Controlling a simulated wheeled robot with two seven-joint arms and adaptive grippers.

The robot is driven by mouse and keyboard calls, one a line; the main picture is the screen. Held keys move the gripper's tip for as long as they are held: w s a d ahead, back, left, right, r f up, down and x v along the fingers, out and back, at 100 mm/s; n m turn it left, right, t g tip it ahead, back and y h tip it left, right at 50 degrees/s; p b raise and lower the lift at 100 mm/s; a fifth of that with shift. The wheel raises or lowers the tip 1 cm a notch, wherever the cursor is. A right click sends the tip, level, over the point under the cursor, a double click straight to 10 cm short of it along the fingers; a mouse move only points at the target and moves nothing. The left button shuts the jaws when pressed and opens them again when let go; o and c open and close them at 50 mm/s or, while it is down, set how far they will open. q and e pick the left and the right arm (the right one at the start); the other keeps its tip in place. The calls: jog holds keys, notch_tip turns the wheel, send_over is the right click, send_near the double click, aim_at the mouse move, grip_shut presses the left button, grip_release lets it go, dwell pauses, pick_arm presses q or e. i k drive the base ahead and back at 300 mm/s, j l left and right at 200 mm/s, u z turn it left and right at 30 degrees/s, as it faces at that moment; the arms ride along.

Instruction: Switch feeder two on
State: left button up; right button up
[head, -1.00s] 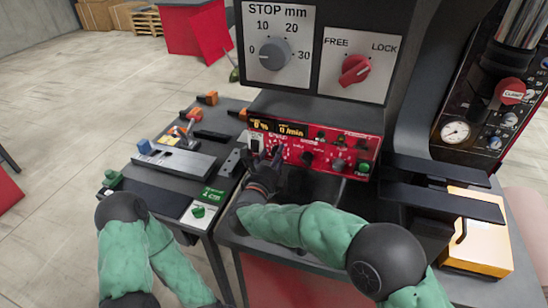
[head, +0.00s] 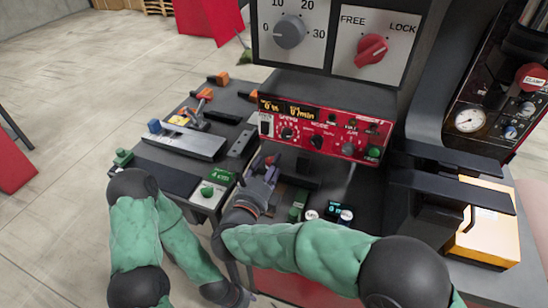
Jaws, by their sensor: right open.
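I cannot tell the rocker's position or a feeder number on the panel. My right gripper (head: 268,165) is open and empty, just below the panel's left end and apart from the rocker.
Above are a grey dial (head: 288,33) and a red FREE/LOCK knob (head: 371,48). A side table at left holds a grey block (head: 180,142) and a green-knobbed box (head: 209,193). Black bars (head: 455,193) and an orange box (head: 487,225) stand right.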

aim_at(265, 126)
jog(key=k+j, duration=0.25)
jog(key=k, duration=0.25)
jog(key=k+j, duration=0.2)
jog(key=k, duration=0.25)
